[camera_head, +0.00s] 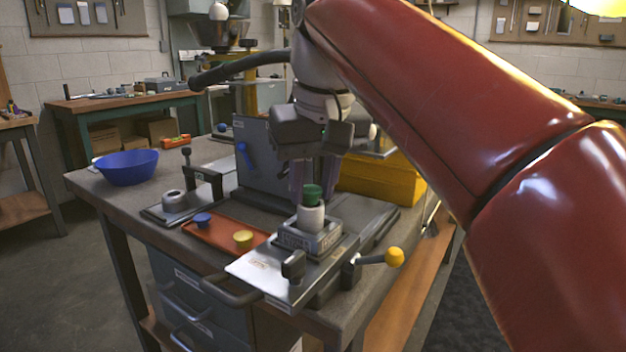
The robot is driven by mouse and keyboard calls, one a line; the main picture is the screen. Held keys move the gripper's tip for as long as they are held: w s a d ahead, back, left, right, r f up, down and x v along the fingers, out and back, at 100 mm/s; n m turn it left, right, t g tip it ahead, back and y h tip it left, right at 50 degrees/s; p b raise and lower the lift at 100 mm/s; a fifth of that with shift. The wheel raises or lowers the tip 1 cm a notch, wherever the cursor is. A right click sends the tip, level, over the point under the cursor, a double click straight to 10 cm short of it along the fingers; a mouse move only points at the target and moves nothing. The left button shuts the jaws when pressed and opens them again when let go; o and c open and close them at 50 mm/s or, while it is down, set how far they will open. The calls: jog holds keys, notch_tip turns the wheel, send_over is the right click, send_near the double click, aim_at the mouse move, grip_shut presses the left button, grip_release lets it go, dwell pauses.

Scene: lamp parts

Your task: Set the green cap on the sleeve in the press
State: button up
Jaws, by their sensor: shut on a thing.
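The green cap (312,191) is at the top of the white sleeve (311,217), which stands upright in the grey holder of the press (303,246). My gripper (313,186) points down from above and is shut on the green cap. The cap looks to be at or just above the sleeve's top; from this angle I cannot tell whether it is fully seated.
A red tray (222,237) left of the press holds a blue cap (203,220) and a yellow cap (243,239). A yellow-knobbed lever (394,257) sticks out right. A blue bowl (127,167) and a yellow bin (380,180) stand on the bench.

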jog(key=shift+f, duration=0.25)
dwell(0.3)
jog(key=shift+r+p, duration=0.25)
jog(key=shift+p, duration=0.35)
dwell(1.2)
jog(key=shift+f, duration=0.25)
dwell(1.4)
jog(key=shift+r, duration=0.25)
dwell(2.2)
jog(key=o, duration=1)
jog(key=shift+r, duration=0.1)
jog(key=shift+v, duration=3.8)
